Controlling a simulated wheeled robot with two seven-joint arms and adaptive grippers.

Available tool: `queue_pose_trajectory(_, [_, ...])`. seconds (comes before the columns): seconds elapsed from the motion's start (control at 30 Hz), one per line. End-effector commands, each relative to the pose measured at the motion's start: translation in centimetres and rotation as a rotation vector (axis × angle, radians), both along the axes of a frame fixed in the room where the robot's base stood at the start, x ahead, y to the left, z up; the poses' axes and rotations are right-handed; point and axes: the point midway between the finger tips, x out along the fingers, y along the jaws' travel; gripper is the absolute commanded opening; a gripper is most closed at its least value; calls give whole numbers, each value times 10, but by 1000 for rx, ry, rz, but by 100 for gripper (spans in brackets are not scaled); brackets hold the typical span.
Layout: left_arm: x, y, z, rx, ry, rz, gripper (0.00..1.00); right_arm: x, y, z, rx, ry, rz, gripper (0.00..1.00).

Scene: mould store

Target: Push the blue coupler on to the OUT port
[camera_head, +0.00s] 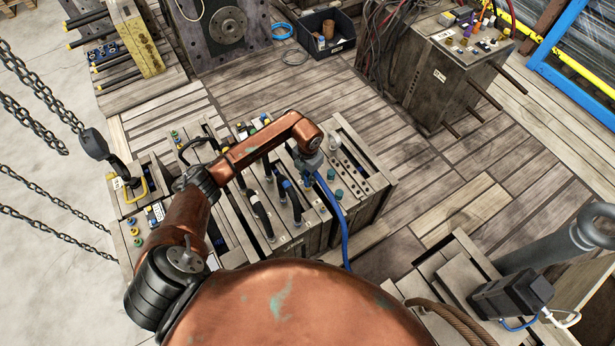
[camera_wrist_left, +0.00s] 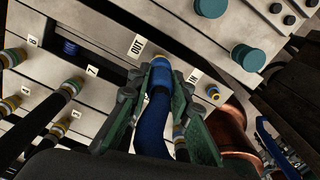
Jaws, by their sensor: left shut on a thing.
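My left gripper (camera_head: 309,160) is over the top of the wooden-looking mould block (camera_head: 375,182). In the left wrist view its green fingers (camera_wrist_left: 161,82) are shut on the blue coupler (camera_wrist_left: 160,67), with the blue hose (camera_wrist_left: 153,125) trailing back between them. The coupler's collared end is against or just off the mould face, beside the OUT label (camera_wrist_left: 137,46); I cannot tell whether it touches. The OUT port itself is hidden behind the coupler. The blue hose (camera_head: 335,215) hangs from the gripper in the head view. My right gripper is not in view.
A brass fitting (camera_wrist_left: 213,92) sits by the IN label (camera_wrist_left: 192,76). Teal caps (camera_wrist_left: 248,57) stand to the right. Black hoses (camera_wrist_left: 60,100) with pale collars plug in at left.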

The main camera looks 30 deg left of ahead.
Motion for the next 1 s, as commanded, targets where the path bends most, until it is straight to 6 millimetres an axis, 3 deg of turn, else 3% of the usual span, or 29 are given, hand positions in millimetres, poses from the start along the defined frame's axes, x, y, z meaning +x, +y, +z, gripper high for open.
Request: queue_pose_trajectory(1.0, [0,0,-14,0,-1,1,0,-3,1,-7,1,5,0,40])
